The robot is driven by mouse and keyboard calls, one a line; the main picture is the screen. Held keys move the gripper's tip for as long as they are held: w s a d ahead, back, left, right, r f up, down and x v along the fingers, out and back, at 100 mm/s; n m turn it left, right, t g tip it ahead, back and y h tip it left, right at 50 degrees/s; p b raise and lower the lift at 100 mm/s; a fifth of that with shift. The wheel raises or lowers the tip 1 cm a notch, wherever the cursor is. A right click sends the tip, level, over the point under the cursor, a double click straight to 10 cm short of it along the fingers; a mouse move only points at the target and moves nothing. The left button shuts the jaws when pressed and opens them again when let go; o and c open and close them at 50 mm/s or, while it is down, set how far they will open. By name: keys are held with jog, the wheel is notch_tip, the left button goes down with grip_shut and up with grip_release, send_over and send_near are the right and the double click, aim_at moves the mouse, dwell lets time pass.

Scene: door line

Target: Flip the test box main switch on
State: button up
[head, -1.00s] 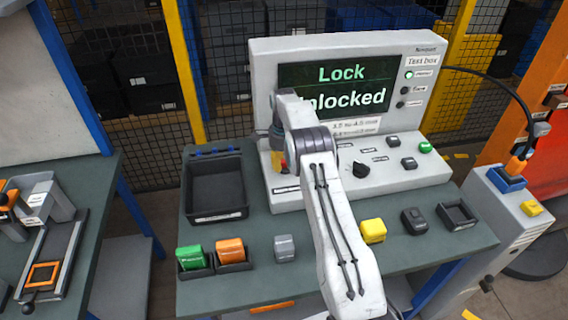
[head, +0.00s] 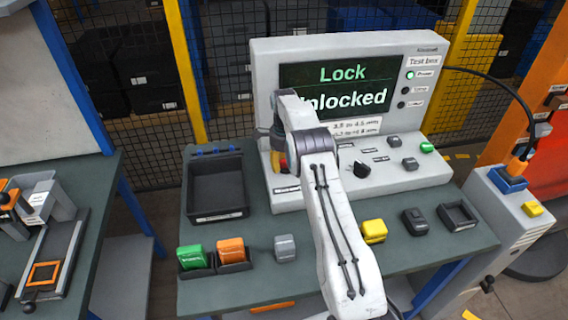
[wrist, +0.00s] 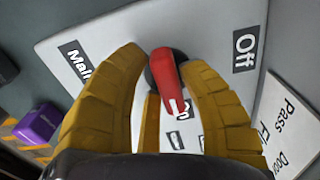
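The test box (head: 262,75) stands at the back of the bench. Its screen (head: 340,88) reads "Lock" and "Unlocked". In the wrist view the main switch (wrist: 170,82) is a red lever on a dark round base, on a pale panel with a "Main" label and an "Off" label (wrist: 244,48). My gripper (wrist: 163,60) has its yellow fingers apart, one on each side of the lever. The right finger is close to the lever; a gap shows at the left one. In the head view my gripper (head: 279,152) is at the panel's left end, and my arm hides most of the switch.
A black knob (head: 361,170), several grey buttons and a green button (head: 427,147) sit right of my arm on the panel. An empty dark tray (head: 217,190) is left of the box. Green, orange, grey and yellow blocks (head: 374,231) line the bench front.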

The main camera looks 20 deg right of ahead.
aim_at(284, 162)
jog(key=o, duration=0.4)
jog(key=shift+r, duration=0.1)
jog(key=shift+r, duration=0.1)
notch_tip(284, 162, up, 7)
jog(key=shift+f, duration=0.1)
jog(key=shift+r, duration=0.2)
jog(key=shift+r, duration=0.1)
dwell(0.5)
